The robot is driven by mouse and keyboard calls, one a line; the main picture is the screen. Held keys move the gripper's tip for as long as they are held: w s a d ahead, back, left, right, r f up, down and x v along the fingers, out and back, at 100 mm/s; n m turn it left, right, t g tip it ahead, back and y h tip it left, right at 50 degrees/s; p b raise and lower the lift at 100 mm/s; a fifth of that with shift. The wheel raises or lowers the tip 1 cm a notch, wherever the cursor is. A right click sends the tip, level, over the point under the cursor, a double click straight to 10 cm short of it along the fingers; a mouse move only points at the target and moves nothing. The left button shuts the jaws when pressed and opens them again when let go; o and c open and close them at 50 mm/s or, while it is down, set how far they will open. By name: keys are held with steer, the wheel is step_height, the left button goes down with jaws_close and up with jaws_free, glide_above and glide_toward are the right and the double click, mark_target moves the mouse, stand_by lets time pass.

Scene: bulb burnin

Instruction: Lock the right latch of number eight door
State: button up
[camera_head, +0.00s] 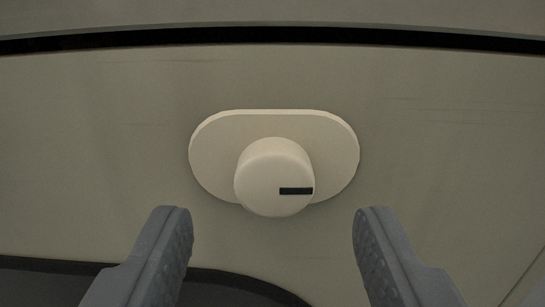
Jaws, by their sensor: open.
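A cream round latch knob (262,172) sticks out from an oval cream backplate (213,150) on a grey-green door panel (420,130). A short dark mark on the knob's face lies horizontal and points right. My gripper (273,225) is open, with one grey finger at the lower left and one at the lower right. The knob lies between and just beyond the fingertips, and neither finger touches it in this view. No door number shows, so I cannot tell which door or latch this is.
A dark horizontal gap (270,36) runs across the panel above the latch. A dark curved-edged area (60,283) lies at the bottom left, partly behind the left finger. The panel around the backplate is clear.

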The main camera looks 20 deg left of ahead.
steer(key=shift+x, duration=1.35)
steer(key=shift+r, duration=0.1)
jaws_close()
